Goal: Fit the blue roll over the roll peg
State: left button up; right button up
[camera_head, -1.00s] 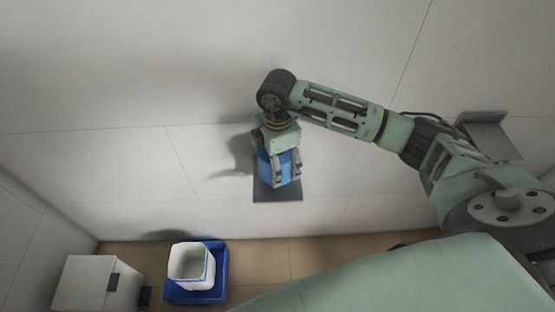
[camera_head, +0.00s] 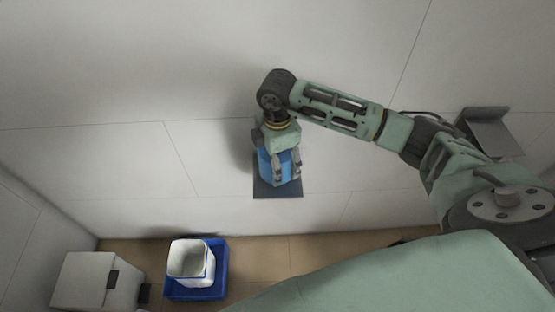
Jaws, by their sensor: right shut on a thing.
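The blue roll (camera_head: 265,168) is between the fingers of my right gripper (camera_head: 281,173), which is shut on it. The roll is over the dark grey plate (camera_head: 277,193) on the pale wall. The gripper covers much of the roll. I cannot tell whether the roll touches the plate. No peg shows; any peg at the plate is hidden behind the roll and gripper. My left gripper is not in view.
A white bin (camera_head: 190,262) stands in a blue tray (camera_head: 222,284) on the brown floor at the lower left. A white box (camera_head: 84,282) is left of it. A grey bracket (camera_head: 487,130) is at the right, behind my right arm. The wall around the plate is bare.

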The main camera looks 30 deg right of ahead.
jog(key=shift+f+b, duration=0.3)
jog(key=shift+f, duration=0.3)
jog(key=shift+f+b, duration=0.4)
jog(key=shift+f, duration=0.2)
jog(key=o, duration=1.3)
jog(key=shift+r, duration=0.25)
notch_tip(320, 180, up, 8)
jog(key=shift+f, duration=0.2)
